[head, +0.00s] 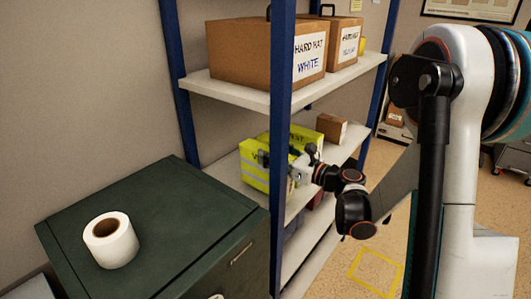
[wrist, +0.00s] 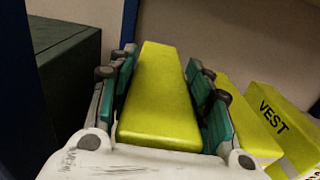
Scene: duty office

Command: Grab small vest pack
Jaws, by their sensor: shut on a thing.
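A yellow vest pack (wrist: 158,98) sits between the two teal-padded fingers of my gripper (wrist: 160,72) in the wrist view, with the pads against its sides. My gripper (head: 283,160) is shut on it. In the head view the gripper reaches into the shelf rack and partly hides a cluster of yellow vest packs (head: 254,172) on the middle shelf. Two more yellow packs stand to the right in the wrist view: a plain one (wrist: 236,112) and one marked VEST (wrist: 283,122). I cannot tell whether the held pack is clear of the shelf.
The rack has blue posts (head: 282,110) and a pale middle shelf (head: 297,203). Hard hat boxes (head: 245,55) fill the upper shelf. A small brown box (head: 331,128) stands behind the packs. A dark green cabinet (head: 165,215) with a white roll (head: 110,245) stands left.

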